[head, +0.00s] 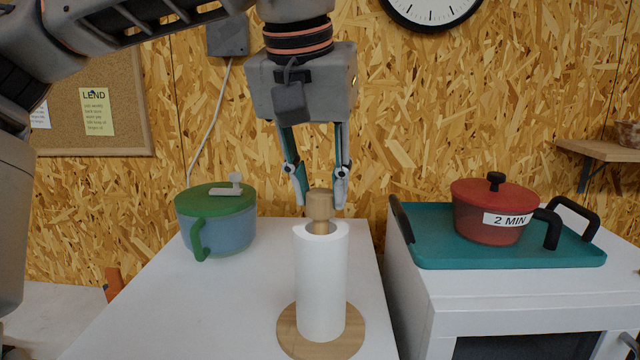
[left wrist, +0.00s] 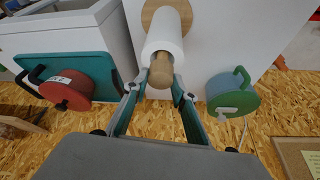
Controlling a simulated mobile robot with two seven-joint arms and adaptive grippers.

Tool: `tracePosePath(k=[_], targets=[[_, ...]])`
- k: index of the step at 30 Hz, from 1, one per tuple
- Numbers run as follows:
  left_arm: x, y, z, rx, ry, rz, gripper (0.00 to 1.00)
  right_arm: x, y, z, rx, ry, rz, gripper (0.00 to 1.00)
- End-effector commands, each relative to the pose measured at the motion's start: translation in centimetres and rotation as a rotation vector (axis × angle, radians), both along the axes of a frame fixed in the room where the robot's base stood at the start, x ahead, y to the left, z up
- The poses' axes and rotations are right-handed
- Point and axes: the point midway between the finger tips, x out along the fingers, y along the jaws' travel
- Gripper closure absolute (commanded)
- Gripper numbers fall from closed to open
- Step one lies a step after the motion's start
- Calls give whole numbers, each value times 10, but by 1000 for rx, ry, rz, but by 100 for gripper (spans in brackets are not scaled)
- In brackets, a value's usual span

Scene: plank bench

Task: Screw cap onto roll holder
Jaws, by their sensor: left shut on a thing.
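The roll holder has a round wooden base (head: 352,333) on the white bench and stands upright. A white paper roll (head: 321,285) is on its post, and the holder also shows in the left wrist view, with its base (left wrist: 167,10) at the top. The wooden cap (head: 319,203) is at the top of the post, just above the roll, and shows end-on in the left wrist view (left wrist: 161,72). My left gripper (head: 321,198) points down from above and is shut on the cap, one finger on each side. Whether the cap is seated on the post cannot be told. My right gripper is not in view.
A blue pot with a green lid (head: 216,219) stands left of the roll. At right, a teal tray (head: 430,245) with a red pot (head: 484,220) sits on a white oven-like unit. A chipboard wall is close behind. The bench front left is clear.

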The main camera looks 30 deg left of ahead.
Motion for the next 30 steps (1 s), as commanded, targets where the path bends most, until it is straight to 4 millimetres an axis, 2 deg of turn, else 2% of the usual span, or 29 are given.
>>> tracePosePath(k=[7,17,25,30], targets=[[0,1,0,-4,0,-214,91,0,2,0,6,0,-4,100],[0,1,0,-1,-1,-248,91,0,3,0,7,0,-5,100],[0,3,-1,-3,1,-464,91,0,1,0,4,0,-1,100],[0,2,-1,0,0,-495,91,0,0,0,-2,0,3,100]])
